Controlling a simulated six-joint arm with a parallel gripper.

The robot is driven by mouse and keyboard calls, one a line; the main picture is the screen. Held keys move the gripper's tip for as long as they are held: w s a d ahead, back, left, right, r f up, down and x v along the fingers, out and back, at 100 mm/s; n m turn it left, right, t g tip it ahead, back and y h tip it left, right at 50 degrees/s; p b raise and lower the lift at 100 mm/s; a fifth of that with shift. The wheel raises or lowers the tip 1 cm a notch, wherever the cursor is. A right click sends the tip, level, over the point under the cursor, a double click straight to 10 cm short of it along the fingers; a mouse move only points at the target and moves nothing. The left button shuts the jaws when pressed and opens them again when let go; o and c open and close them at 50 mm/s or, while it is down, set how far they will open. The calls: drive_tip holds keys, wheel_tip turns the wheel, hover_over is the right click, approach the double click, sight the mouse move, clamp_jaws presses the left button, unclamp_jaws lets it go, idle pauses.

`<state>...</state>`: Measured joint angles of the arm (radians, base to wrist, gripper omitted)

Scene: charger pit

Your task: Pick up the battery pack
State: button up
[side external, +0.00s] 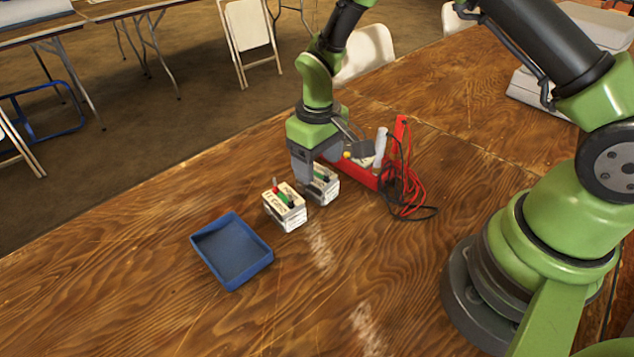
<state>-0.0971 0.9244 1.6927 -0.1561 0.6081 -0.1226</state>
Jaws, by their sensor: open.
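Two white battery packs with red and green tops stand side by side on the wooden table in the side external view. The nearer battery pack (285,207) is fully visible, just left of my gripper. The other battery pack (325,187) is below my gripper and partly hidden by it. My gripper (333,172) is open and points down over this second pack. I cannot tell whether its fingers touch the pack or how far they reach around it.
An empty blue tray (232,252) sits left of the packs. A red charger (366,173) with red and black cables (410,190) stands just right of my gripper. The table (330,290) is clear in front. Folding chairs (250,38) stand beyond it.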

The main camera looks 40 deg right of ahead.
sight(317, 174)
wheel_tip(317, 174, down, 4)
drive_tip(key=shift+w+r, duration=0.1)
